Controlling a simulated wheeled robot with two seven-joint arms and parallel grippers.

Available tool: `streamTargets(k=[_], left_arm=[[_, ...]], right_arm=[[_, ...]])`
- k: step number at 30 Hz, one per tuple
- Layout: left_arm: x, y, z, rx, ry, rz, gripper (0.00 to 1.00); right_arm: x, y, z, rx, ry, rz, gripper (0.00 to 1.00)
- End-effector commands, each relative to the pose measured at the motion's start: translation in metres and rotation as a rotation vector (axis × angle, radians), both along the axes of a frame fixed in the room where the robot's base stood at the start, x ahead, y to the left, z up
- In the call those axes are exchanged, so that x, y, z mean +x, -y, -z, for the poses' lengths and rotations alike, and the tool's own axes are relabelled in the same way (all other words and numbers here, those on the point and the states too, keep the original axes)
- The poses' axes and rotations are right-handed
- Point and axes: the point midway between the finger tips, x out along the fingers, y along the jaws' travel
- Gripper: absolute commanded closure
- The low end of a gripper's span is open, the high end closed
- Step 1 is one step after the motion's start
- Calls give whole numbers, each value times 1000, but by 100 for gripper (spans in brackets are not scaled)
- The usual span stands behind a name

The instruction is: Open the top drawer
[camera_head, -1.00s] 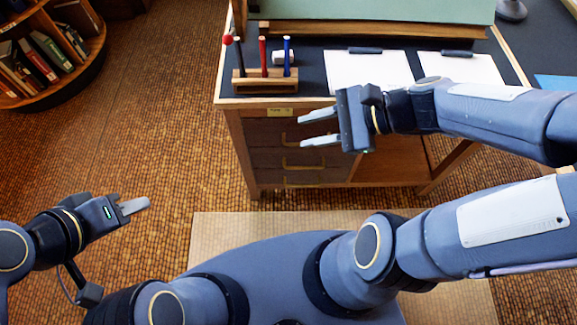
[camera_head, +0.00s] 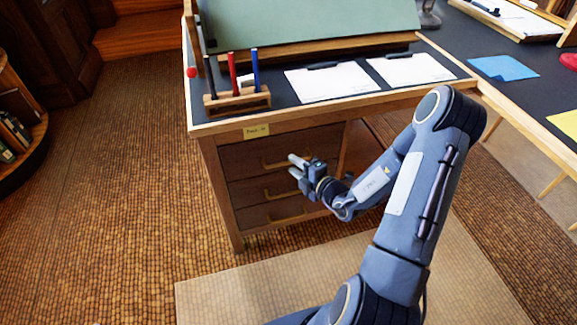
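The desk's drawer stack is in the middle of the head view, with dark wooden fronts. The top drawer (camera_head: 250,154) is flush with the desk frame and looks closed. Its brass handle (camera_head: 272,165) shows to the left of my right gripper, whose fingers cover or adjoin its right end. My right gripper (camera_head: 292,165) is in front of the drawers, its fingers pointing left with a gap between them. I cannot tell whether it touches the handle. The middle drawer (camera_head: 250,190) and bottom drawer (camera_head: 255,217) are below, also closed. My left gripper is out of view.
The desk top (camera_head: 300,108) overhangs the drawers and carries a pen holder (camera_head: 237,101), white sheets (camera_head: 332,83) and a green drafting board (camera_head: 310,25). A bookshelf (camera_head: 15,125) stands at left. The floor left of the desk is clear.

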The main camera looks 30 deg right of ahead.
Motion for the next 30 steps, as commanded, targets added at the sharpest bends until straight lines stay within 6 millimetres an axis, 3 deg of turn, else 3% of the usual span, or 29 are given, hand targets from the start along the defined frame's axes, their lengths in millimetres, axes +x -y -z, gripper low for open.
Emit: streamTargets(k=[6,16,24,30], left_arm=[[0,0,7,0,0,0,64],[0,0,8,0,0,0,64],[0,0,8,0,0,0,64],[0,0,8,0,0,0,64]], right_arm=[[26,-5,6,-2,0,-1,68],[31,-6,6,-2,0,-1,68],[31,-6,6,-2,0,-1,100],[30,-6,6,-3,0,-2,100]])
